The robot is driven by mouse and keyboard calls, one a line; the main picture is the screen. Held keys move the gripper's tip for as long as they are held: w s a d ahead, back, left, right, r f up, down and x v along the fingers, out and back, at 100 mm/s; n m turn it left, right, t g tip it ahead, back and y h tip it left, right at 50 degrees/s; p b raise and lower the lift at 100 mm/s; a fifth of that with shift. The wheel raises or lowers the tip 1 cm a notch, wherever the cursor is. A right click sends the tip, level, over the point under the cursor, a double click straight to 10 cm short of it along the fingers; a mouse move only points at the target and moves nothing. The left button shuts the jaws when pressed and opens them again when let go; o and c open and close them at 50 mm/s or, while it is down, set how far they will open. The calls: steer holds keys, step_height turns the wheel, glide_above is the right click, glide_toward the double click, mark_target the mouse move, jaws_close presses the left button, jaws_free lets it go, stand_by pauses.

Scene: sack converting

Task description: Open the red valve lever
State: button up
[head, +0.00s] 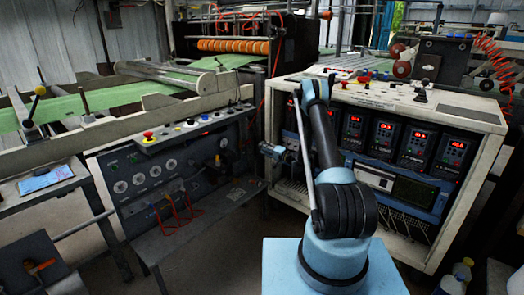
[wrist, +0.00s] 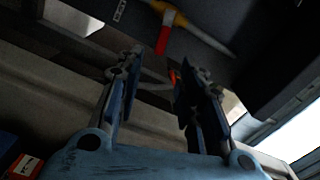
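In the wrist view, a red lever (wrist: 164,38) joins a yellow body (wrist: 176,18) on a grey rod or pipe, near the top of the picture. My gripper (wrist: 155,80) is open, its two blue-grey fingers apart with nothing held. The lever lies beyond the fingertips, apart from them. A small red-orange spot shows beside the right finger; I cannot tell what it is. I cannot pick out the same lever with certainty there.
A control panel (head: 150,172) with knobs and red cables stands left of my gripper. A white cabinet (head: 455,112) with several red-lit meters stands right. A bench with an orange-red handle (head: 40,267) is at lower left.

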mark_target(247, 142)
steer(key=c, duration=0.7)
steer(key=shift+f+m, duration=0.1)
steer(key=shift+m, duration=0.3)
jaws_close()
steer(key=w+a+f+m+g+h, duration=0.1)
steer(key=w+a+m, duration=0.6)
steer(key=m, duration=1.1)
steer(key=shift+w+a+f+m+g+h, duration=0.25)
steer(key=shift+a+f+h, duration=0.4)
steer(key=shift+h, duration=0.75)
